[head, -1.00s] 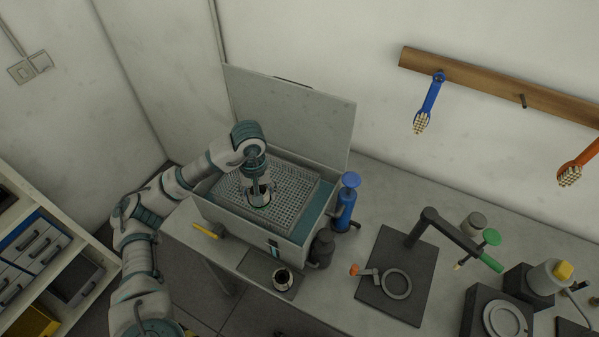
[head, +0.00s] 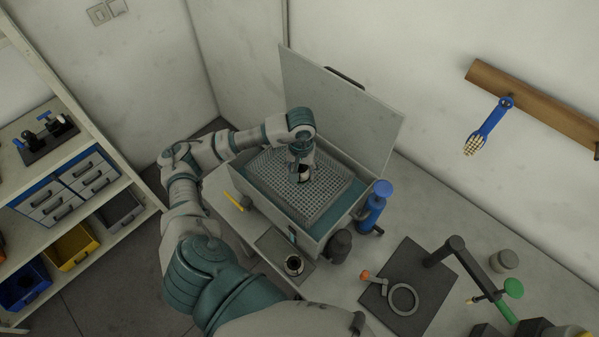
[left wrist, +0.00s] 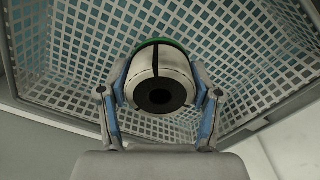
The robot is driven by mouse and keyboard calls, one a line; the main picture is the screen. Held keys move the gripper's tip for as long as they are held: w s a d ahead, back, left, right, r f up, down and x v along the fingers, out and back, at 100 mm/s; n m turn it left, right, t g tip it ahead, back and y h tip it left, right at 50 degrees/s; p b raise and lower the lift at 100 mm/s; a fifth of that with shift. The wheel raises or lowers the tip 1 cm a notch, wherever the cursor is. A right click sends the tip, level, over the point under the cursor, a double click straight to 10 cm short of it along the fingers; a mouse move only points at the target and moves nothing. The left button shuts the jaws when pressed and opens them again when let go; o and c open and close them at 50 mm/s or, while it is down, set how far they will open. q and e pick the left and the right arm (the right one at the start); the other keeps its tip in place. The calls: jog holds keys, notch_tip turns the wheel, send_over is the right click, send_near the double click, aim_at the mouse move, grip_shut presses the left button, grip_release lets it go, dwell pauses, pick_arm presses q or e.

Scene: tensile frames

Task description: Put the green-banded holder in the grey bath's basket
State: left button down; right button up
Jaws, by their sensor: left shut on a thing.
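The green-banded holder (left wrist: 158,75) is a pale round body with a dark centre hole and a green edge at its far side. In the head view the holder (head: 304,174) shows small below my left gripper (head: 302,162). The left gripper (left wrist: 161,90) is shut on the holder, with one blue-padded finger on each side. The grey bath (head: 271,216) stands with its lid up. Its white mesh basket (head: 268,184) sits inside, and the holder is within the basket's outline. I cannot tell whether the holder touches the basket floor. My right gripper is not in view.
The raised lid (head: 335,110) stands behind the bath. A blue-topped cylinder (head: 374,208) and a dark jar (head: 339,246) stand at its right. A similar dark-holed piece (head: 294,265) sits on a mat in front. A stand (head: 415,285) is farther right.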

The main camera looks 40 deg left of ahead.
pick_arm(q)
jog(key=shift+d+f, duration=0.25)
jog(key=shift+f, duration=0.35)
jog(key=shift+d+f, duration=0.1)
jog(key=shift+f, duration=0.25)
jog(key=shift+a+f, duration=0.1)
jog(key=shift+a, duration=0.35)
jog(key=c, duration=0.6)
grip_release()
jog(key=shift+s+a+f, duration=0.1)
jog(key=shift+a+f, duration=0.1)
jog(key=shift+a, duration=0.05)
jog(key=o, duration=0.4)
jog(key=shift+a, duration=0.25)
jog(key=shift+d+r, duration=0.15)
jog(key=shift+d, duration=0.45)
jog(key=shift+d+r, duration=0.15)
jog(key=shift+r, duration=0.2)
notch_tip(320, 180, up, 5)
jog(key=r, duration=0.2)
jog(key=a+r, duration=0.1)
jog(key=r, duration=0.2)
jog(key=shift+a+r+b, duration=0.1)
jog(key=shift+r+b, duration=0.1)
jog(key=shift+b, duration=0.15)
jog(key=shift+d+r, duration=0.35)
jog(key=shift+r, duration=0.15)
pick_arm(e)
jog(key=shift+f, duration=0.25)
